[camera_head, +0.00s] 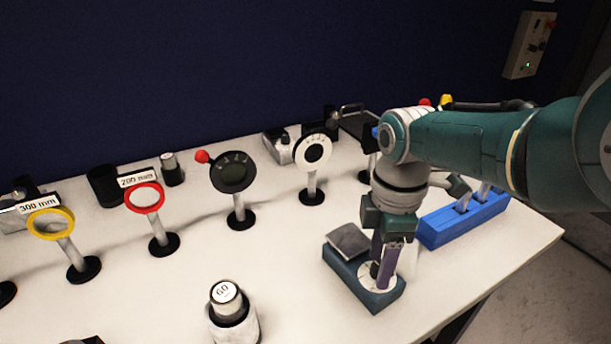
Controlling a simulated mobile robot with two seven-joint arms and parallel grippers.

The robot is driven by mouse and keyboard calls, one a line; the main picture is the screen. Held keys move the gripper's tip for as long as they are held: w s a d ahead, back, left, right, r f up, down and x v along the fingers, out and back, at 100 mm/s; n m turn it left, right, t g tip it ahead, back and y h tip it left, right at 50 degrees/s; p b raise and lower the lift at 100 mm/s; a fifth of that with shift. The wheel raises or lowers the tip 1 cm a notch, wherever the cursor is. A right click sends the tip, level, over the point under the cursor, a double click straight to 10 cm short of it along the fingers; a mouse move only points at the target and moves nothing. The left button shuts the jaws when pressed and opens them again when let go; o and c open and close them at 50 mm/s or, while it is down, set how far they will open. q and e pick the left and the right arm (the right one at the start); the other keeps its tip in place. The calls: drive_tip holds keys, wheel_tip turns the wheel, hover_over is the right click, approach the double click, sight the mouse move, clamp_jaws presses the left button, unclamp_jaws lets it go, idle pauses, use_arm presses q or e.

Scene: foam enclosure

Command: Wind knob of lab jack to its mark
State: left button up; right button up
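The lab jack (345,263) is a dark teal block with a grey square plate on its left part, standing at the right front of the white table. A round white dial face lies on its right part. The knob sits at this dial and is mostly hidden behind the fingers. My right gripper (382,273) points down over the dial, with its dark purple fingers close together at the knob. Whether they grip it I cannot tell, and the mark cannot be made out. My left gripper is not in view.
Optics on posts line the table: a yellow ring (50,224), a red ring (145,198), a dark iris with a red ball (233,173) and a white disc (314,151). A blue rack (462,220) is right of the jack.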

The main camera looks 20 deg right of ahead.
drive_tip(key=shift+o, duration=0.3)
drive_tip(key=shift+r, duration=0.2)
wheel_tip(320, 180, up, 10)
drive_tip(key=p, duration=0.6)
drive_tip(key=shift+f+p, duration=0.25)
drive_tip(key=shift+p, duration=0.15)
